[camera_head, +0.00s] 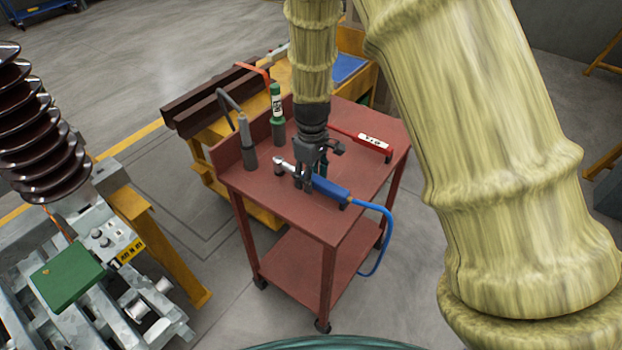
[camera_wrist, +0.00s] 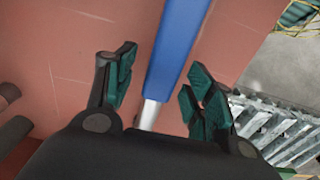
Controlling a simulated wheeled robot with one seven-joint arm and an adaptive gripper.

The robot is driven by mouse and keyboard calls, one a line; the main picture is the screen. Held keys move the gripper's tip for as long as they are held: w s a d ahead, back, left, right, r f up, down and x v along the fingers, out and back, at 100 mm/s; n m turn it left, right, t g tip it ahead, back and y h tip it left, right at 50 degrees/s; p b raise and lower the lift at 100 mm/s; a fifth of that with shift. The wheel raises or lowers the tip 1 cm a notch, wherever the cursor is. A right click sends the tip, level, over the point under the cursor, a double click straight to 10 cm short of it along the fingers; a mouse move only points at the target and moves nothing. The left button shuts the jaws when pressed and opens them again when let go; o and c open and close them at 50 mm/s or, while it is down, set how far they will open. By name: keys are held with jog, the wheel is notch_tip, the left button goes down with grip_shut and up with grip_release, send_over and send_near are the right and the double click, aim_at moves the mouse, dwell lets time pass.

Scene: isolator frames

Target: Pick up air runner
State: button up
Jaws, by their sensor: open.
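The air runner has a blue handle (camera_head: 332,190) and a silver head (camera_head: 283,163). It lies on the red cart (camera_head: 290,228), with a blue hose (camera_head: 388,225) hanging off the cart's edge. My gripper (camera_head: 305,183) points down over the tool, near where the handle meets the silver part. In the wrist view, my gripper (camera_wrist: 160,92) is open, with the blue handle (camera_wrist: 180,45) and a silver section (camera_wrist: 149,114) seen between its fingers. I cannot tell how far the fingertips are from the tool. The gripper hides part of its middle.
A green-and-white bottle (camera_head: 277,112), a grey upright tool (camera_head: 246,140) and a red tool (camera_head: 373,142) are on the cart behind my gripper. A yellow bench (camera_head: 215,132) stands behind. A dark ribbed insulator (camera_head: 40,135) on a metal frame stands at left.

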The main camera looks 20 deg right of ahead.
jog(key=shift+f, duration=0.65)
grip_shut()
jog(key=shift+r, duration=0.2)
